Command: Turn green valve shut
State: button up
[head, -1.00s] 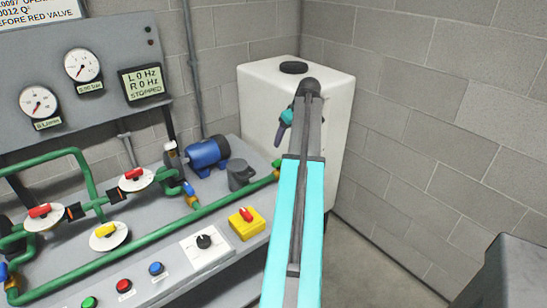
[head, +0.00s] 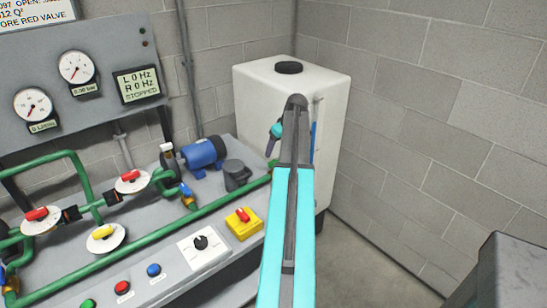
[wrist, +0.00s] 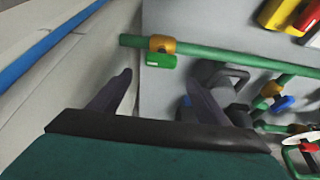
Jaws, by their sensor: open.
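The green valve has a small green handle (wrist: 160,60) under a brass body on a green pipe, in the wrist view. The handle lies across the pipe's near side, close beyond my fingertips. My gripper (wrist: 160,84) is open, its two dark fingers spread with nothing between them; the handle is ahead of the gap and I see no contact. In the head view my forearm and teal wrist (head: 276,131) are in front of the white tank, and the fingers are too small to make out. Only a bit of green valve (head: 272,164) shows at the pipe's right end.
The white tank (head: 270,90) stands close behind my wrist. The bench holds a blue motor (head: 204,153), a grey pot (head: 237,174), a yellow switch box (head: 243,226) and a blue-handled valve (head: 187,195). Red and yellow valves are at left. A dark cabinet (head: 510,270) is at lower right.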

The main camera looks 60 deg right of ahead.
aim_at(274, 160)
jog(key=shift+p+x, duration=0.7)
jog(key=shift+x, duration=3)
jog(key=c, duration=1.1)
jog(key=shift+o, duration=0.2)
